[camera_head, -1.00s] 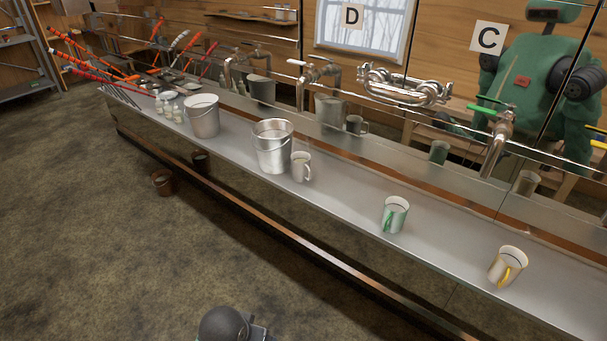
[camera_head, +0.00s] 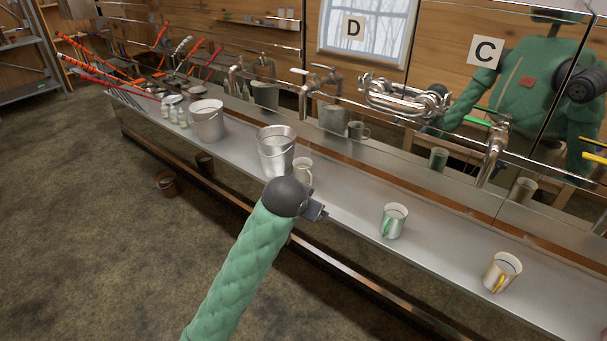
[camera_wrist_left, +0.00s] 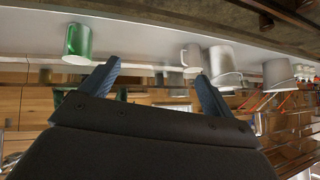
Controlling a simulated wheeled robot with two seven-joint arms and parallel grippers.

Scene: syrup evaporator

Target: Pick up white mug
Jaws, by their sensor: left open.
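The white mug (camera_head: 304,168) stands upright on the metal counter, right beside the shiny metal bucket, its lower part close behind my left gripper. In the left wrist view, which is upside down, the white mug (camera_wrist_left: 191,57) shows beside the bucket, near the right finger's tip. My left gripper (camera_head: 318,209) is in front of the mug, over the counter's front edge. Its fingers (camera_wrist_left: 157,72) are spread in the wrist view, with nothing between them. My right gripper is not in view.
The metal bucket (camera_head: 276,153) stands left of the mug, with another bucket (camera_head: 208,121) farther left. A green-marked mug (camera_head: 394,221) and a yellow-handled mug (camera_head: 502,272) stand to the right. Taps (camera_head: 323,78) line the mirrored back wall. Counter between the mugs is clear.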

